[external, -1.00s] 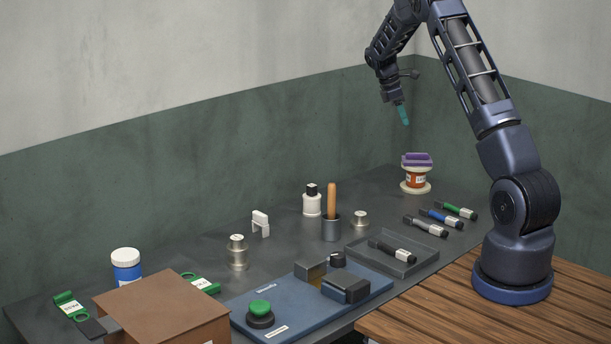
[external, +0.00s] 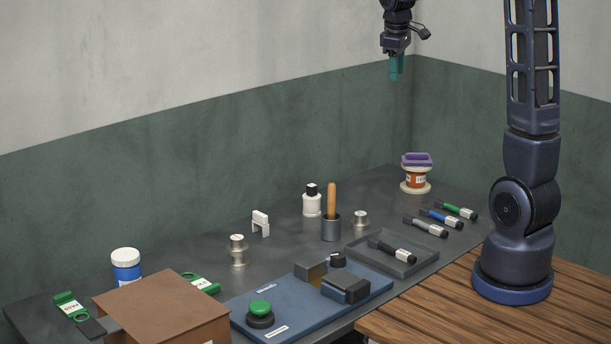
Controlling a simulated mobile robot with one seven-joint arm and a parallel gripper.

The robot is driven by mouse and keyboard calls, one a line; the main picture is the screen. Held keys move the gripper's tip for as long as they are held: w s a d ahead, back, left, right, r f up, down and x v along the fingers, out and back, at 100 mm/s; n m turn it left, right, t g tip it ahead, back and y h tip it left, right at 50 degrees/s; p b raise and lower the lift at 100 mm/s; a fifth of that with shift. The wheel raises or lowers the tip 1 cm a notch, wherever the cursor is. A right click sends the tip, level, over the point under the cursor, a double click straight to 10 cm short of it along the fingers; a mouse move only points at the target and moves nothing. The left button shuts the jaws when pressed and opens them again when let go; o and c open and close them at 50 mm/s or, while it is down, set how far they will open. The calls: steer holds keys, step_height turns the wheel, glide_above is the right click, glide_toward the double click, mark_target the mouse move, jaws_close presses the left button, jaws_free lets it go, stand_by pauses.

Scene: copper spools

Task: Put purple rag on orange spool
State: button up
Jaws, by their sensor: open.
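The purple rag (external: 416,158) lies folded on top of the orange spool (external: 416,180). The spool stands upright at the far right corner of the dark table, with cream flanges and a white label. My gripper (external: 396,68) is open and empty, with teal fingers pointing down. It is high above the table, up and slightly left of the spool in the picture, and apart from the rag.
Several marker-like pens (external: 441,219) lie in front of the spool, one in a grey tray (external: 364,256). A cup with a wooden handle (external: 331,228), a white bottle (external: 312,204) and metal weights stand mid-table. A brown box (external: 160,308) is at front left.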

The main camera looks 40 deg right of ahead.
steer(key=s+a+m+t, duration=0.1)
steer(key=s+a, duration=0.4)
steer(key=s, duration=0.4)
steer(key=s+a+m+t+y, duration=0.1)
steer(key=s+a+m, duration=0.1)
steer(key=s+a, duration=0.4)
steer(key=s+a+m+t, duration=0.1)
steer(key=s+a, duration=0.5)
steer(key=s, duration=0.7)
steer(key=shift+a+t+y, duration=0.2)
steer(key=shift+t+y, duration=0.1)
